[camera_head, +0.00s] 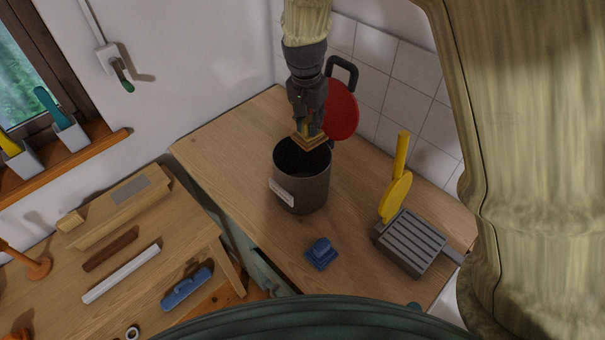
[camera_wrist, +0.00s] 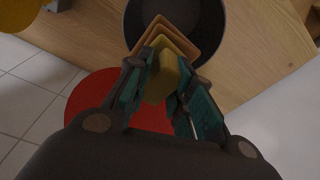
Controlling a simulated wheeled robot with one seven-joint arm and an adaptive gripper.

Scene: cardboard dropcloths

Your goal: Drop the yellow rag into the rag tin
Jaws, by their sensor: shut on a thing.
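The yellow rag (camera_head: 311,141) is folded, with yellow and orange-brown layers. My gripper (camera_head: 312,124) is shut on it and holds it at the mouth of the rag tin. In the wrist view the rag (camera_wrist: 160,78) is pinched between the two green-padded fingers of my gripper (camera_wrist: 163,92), its folded end over the tin's dark opening (camera_wrist: 203,20). The rag tin (camera_head: 308,190) is a dark grey open cylinder with a white label, upright on the wooden worktop. Its inside is dark, and I cannot tell whether the rag touches the rim.
A red disc (camera_head: 342,112) with a dark handle stands behind the tin against the tiles. A small blue folded thing (camera_head: 322,252), a grey ribbed block (camera_head: 412,242) and a yellow paddle-shaped thing (camera_head: 396,195) are on the worktop. A lower bench (camera_head: 110,245) holds tools.

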